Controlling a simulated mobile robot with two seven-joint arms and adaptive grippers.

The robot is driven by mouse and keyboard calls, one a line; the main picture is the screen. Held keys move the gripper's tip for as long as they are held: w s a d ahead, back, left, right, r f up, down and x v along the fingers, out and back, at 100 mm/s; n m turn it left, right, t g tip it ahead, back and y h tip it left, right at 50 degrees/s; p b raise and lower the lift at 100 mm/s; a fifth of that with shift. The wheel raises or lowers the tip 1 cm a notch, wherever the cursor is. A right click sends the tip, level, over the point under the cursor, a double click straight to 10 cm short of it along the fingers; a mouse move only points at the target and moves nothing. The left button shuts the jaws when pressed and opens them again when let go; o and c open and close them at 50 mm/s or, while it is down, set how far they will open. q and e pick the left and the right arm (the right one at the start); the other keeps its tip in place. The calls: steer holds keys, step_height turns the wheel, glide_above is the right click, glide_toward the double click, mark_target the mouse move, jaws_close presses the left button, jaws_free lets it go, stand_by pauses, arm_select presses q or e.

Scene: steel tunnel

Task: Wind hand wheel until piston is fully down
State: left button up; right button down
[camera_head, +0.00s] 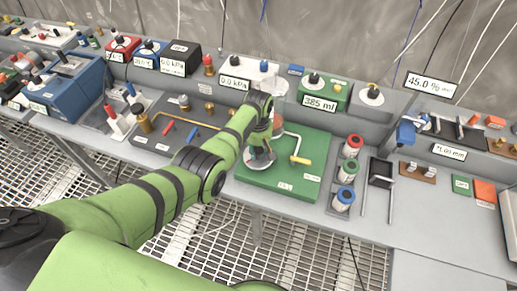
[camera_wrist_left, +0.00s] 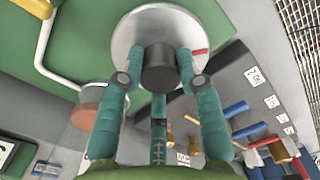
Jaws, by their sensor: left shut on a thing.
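A green board (camera_head: 312,188) lies on the bench in the middle of the head view, with pale piping and a yellow handle (camera_head: 300,160) on it. My left gripper (camera_head: 260,150) reaches down over the left part of this board. In the left wrist view its fingers close around a dark round knob (camera_wrist_left: 158,72) in front of a silver disc, which looks like the hand wheel (camera_wrist_left: 142,22). The disc is partly hidden by the gripper in the head view. I cannot make out the piston. My right gripper is out of view.
Behind the board stands a green box reading 385 ml (camera_head: 320,103). The grey bench edge is in front.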

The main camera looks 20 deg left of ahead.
arm_select(q)
steer(key=n, duration=0.7)
steer(key=shift+w+a+r, duration=0.15)
steer(key=shift+w+a, duration=0.05)
steer(key=shift+a, duration=0.05)
stand_by(0.5)
steer(key=o, duration=1.2)
steer(key=shift+c, duration=0.2)
steer(key=shift+s, duration=0.15)
steer(key=shift+d, duration=0.1)
